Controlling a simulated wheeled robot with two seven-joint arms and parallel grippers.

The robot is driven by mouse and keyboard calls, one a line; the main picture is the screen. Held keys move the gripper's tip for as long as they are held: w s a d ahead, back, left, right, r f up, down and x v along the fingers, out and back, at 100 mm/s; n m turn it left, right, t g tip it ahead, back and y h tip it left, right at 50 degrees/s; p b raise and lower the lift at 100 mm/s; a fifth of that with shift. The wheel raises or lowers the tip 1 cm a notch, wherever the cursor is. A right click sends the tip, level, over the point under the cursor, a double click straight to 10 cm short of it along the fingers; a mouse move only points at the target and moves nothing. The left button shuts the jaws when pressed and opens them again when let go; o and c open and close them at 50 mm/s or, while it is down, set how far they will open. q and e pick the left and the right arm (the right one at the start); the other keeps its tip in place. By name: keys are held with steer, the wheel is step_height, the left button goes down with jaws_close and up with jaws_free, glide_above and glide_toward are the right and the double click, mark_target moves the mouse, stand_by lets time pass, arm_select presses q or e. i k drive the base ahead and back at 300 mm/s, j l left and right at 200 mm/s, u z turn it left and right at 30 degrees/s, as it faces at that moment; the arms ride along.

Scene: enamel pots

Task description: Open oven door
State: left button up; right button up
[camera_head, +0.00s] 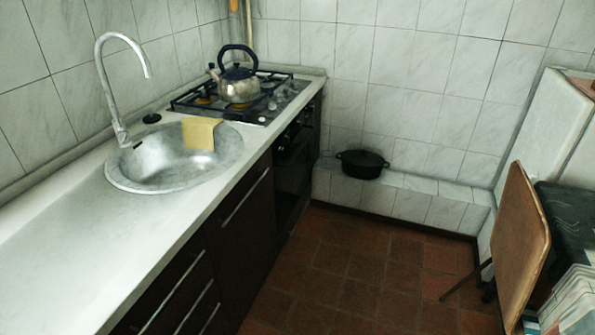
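The oven (292,170) is a dark built-in unit under the gas hob, at the far end of the counter, seen at a steep angle. Its dark front looks flush with the cabinets, so the door appears shut. Its handle is hard to make out in the dark. Neither of my grippers shows in the head view.
A kettle (239,88) stands on the gas hob (270,107). A sink (150,172) with a yellow cloth (200,132) is nearer. A black pot (362,164) sits on the tiled ledge. A folding chair (522,245) stands right. The tiled floor (350,270) between is clear.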

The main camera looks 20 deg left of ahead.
mark_target(295, 180)
steer(key=i, duration=0.8)
steer(key=i+l+u, duration=0.1)
steer(key=i, duration=0.65)
steer(key=i+l, duration=0.15)
steer(key=i, duration=0.6)
steer(key=i+j+u, duration=0.05)
